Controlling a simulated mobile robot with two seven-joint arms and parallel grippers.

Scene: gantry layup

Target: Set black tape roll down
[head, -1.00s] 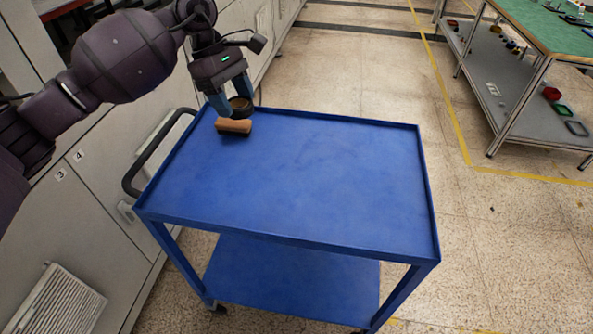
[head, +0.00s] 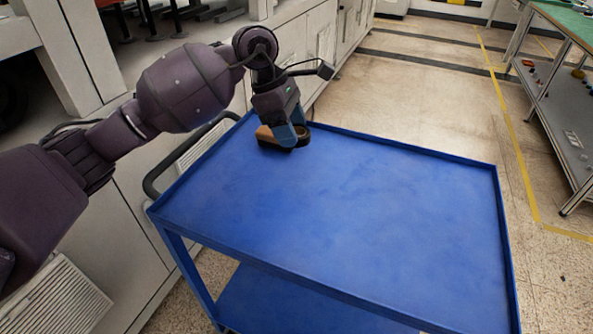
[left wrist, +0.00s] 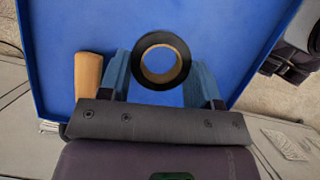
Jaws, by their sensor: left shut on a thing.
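My left gripper (head: 290,141) is at the far left part of the blue cart's top (head: 340,205), pointing down. It is shut on the black tape roll, a dark ring with a tan core, which shows between the two blue fingers in the left wrist view (left wrist: 161,38). In the head view the fingers hide much of the roll. The roll is low, at or just above the cart top; I cannot tell if it touches. My right gripper is not in view.
A tan-brown block (left wrist: 88,75) lies on the cart top just left of the left gripper. The rest of the cart top is clear, with a low raised rim. A black handle (head: 180,155) is on the cart's left side. A green-topped bench (head: 562,22) stands at right.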

